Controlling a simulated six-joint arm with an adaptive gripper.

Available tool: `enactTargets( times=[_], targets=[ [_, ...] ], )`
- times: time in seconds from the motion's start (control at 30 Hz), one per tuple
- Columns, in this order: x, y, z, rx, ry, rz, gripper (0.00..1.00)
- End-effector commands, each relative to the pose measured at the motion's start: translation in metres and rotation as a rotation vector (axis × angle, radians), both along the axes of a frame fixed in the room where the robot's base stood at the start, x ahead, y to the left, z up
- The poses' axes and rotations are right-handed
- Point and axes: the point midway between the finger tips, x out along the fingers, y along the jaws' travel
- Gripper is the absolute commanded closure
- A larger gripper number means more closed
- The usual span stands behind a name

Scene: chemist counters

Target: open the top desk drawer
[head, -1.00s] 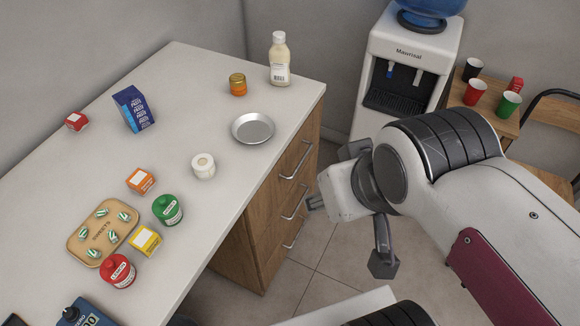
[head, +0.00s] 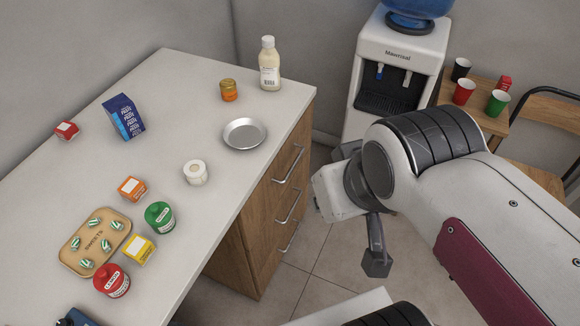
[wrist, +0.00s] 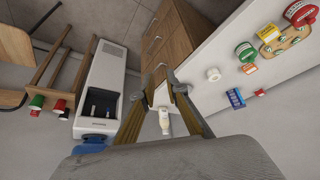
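The desk (head: 200,110) has a wooden drawer cabinet under its right end. Its top drawer (head: 272,182) appears shut, with a silver bar handle (head: 289,165). My gripper (wrist: 157,90) is open and empty in the wrist view, with its two fingers spread apart. The drawer fronts (wrist: 165,50) show beyond the fingertips in that view, apart from them.
Lower drawers with handles (head: 290,207) sit below. A water cooler (head: 392,75) stands behind my arm. A metal dish (head: 245,133) and a white bottle (head: 269,65) stand on the desk near the drawer side. Cups (head: 464,92) are on a small table. The floor before the drawers is clear.

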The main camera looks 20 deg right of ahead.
Motion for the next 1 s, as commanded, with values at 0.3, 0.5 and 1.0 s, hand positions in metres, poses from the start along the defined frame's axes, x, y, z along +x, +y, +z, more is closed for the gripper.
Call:
enactTargets(
  times=[0.3,0.5,1.0],
  targets=[
    [0.007,-0.018,-0.031,0.009,0.141,-0.078,0.86],
    [0.013,-0.034,-0.048,0.008,0.231,-0.123,0.86],
    [0.046,-0.093,-0.090,-0.057,0.370,-0.176,0.86]
  ],
)
